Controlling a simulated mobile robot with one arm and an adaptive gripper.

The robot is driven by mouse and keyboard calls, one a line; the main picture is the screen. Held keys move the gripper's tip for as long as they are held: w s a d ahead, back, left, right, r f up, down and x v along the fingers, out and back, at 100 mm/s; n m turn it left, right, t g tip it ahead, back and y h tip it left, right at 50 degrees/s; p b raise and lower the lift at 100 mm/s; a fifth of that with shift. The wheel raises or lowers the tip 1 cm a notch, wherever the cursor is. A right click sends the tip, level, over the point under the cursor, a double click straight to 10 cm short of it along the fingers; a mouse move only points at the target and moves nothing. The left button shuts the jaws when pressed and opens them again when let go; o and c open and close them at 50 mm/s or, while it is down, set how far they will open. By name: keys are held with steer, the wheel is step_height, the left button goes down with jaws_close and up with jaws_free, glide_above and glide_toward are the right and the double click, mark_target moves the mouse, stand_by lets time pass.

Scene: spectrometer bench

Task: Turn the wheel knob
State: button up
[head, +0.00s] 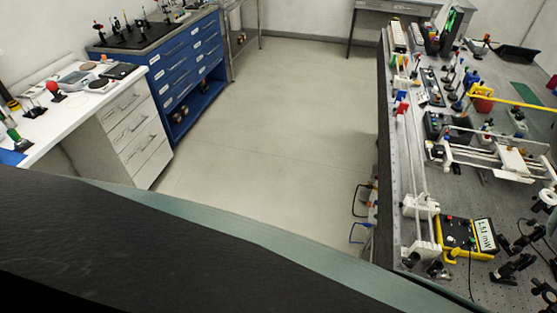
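I cannot make out a wheel knob for certain in the head view; the parts on the bench are too small to tell. The optical bench (495,207) runs along the right side, with a perforated top crowded with instruments. A yellow-framed meter (459,232) with a lit display lies near its front, small knobs on its dark face. White rail assemblies (490,160) stand behind it. My gripper is not in view.
A white drawer cabinet (133,128) and a blue drawer cabinet (188,70) stand at left. Open floor (270,120) lies between them and the bench. A grey table (395,7) stands at the back. A large dark curved shape fills the lower left foreground.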

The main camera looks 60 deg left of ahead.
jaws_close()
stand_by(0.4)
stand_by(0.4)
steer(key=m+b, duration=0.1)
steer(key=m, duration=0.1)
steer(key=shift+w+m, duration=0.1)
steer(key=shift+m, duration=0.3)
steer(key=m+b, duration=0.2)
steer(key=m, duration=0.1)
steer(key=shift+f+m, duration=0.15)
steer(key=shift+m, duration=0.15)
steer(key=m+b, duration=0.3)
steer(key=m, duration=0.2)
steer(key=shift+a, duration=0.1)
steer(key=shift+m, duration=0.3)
